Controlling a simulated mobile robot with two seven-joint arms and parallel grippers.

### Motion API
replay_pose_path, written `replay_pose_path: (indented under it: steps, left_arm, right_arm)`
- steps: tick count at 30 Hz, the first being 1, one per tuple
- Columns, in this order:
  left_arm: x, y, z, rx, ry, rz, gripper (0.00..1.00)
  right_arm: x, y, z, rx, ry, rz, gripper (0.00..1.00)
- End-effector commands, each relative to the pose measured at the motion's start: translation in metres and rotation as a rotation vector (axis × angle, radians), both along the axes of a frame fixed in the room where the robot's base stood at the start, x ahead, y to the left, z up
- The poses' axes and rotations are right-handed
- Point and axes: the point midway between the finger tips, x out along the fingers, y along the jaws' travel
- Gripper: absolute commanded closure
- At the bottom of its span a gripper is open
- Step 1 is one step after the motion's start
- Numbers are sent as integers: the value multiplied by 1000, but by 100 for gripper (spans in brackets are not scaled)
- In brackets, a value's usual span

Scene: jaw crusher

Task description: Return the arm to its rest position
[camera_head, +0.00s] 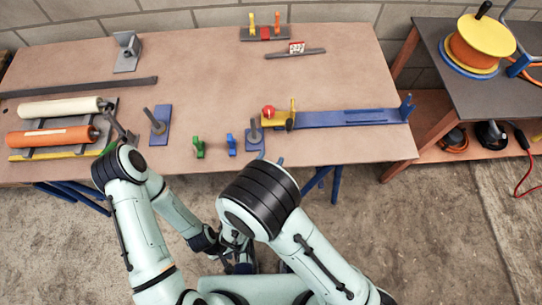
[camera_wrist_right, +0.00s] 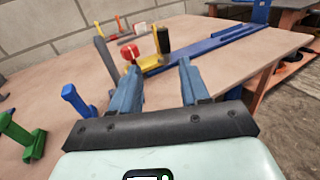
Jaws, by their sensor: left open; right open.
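My right gripper (camera_wrist_right: 160,88) is open and empty in the right wrist view. Its two blue-grey fingers stand apart above the table's front edge. In the head view most of it is hidden behind my right arm; only the tips (camera_head: 267,161) show, near the front edge. My left arm is folded back from the table. Its gripper (camera_head: 240,262) is low, in front of the table and close to my body, partly covered by my right arm. I see nothing held in it.
The table (camera_head: 205,70) bears a blue bar tool (camera_head: 345,118) with a red knob (camera_head: 268,111), small green (camera_head: 198,147) and blue (camera_head: 231,145) pieces, and orange and white rollers (camera_head: 50,136). A side bench (camera_head: 445,50) stands right. Floor (camera_head: 440,235) is clear at front right.

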Motion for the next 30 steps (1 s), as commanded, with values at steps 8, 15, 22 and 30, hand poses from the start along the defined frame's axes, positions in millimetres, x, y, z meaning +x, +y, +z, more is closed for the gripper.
replay_pose_path:
  steps: [8,15,22,30]
  left_arm:
    - [0,0,0,0,0,0,57]
    - [0,0,1,0,0,0,57]
    - [2,0,7,0,-2,0,57]
    - [6,0,20,0,-8,0,57]
  right_arm:
    - [0,0,0,0,0,0,54]
    - [0,-9,-7,7,32,-32,54]
    - [-28,-89,-81,125,341,-362,54]
    - [-173,-159,-180,585,761,-1160,54]
